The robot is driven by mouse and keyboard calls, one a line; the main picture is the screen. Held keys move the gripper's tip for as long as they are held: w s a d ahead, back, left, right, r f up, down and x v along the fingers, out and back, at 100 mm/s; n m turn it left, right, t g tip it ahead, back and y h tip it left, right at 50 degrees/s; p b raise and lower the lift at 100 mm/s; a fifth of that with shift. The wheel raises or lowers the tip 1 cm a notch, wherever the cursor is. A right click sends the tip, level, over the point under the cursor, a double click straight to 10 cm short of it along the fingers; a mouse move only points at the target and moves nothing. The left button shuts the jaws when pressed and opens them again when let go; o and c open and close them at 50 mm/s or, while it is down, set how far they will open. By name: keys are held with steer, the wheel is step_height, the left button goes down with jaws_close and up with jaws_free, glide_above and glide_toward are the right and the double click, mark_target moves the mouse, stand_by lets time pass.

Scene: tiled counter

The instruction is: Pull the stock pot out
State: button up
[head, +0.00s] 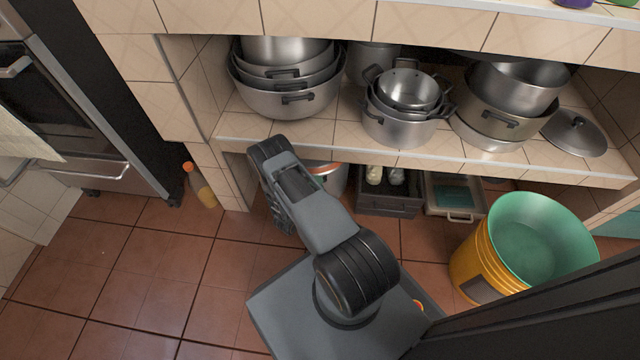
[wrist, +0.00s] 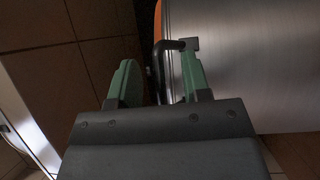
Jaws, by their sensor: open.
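The stock pot (head: 335,182) stands on the lower level under the tiled shelf in the head view. Only part of its steel side and orange rim shows past my arm. In the wrist view the steel wall of the stock pot (wrist: 250,65) fills the right side, with an orange edge at its left. A dark bracket handle (wrist: 160,58) juts from it. My gripper (wrist: 158,64) is open, with one green finger left of the handle and the other to its right, by the pot wall. Contact cannot be told. In the head view my arm hides the gripper.
Nested pots (head: 290,100) and more pans crowd the shelf above. A dark crate (head: 388,204) and a pale tray (head: 455,197) sit right of the stock pot. A yellow bucket (head: 480,262) stands on the floor at right. A bottle (head: 203,190) stands at left; floor there is mostly clear.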

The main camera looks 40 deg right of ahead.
steer(key=shift+x, duration=0.85)
steer(key=shift+c, duration=0.4)
jaws_close()
stand_by(0.6)
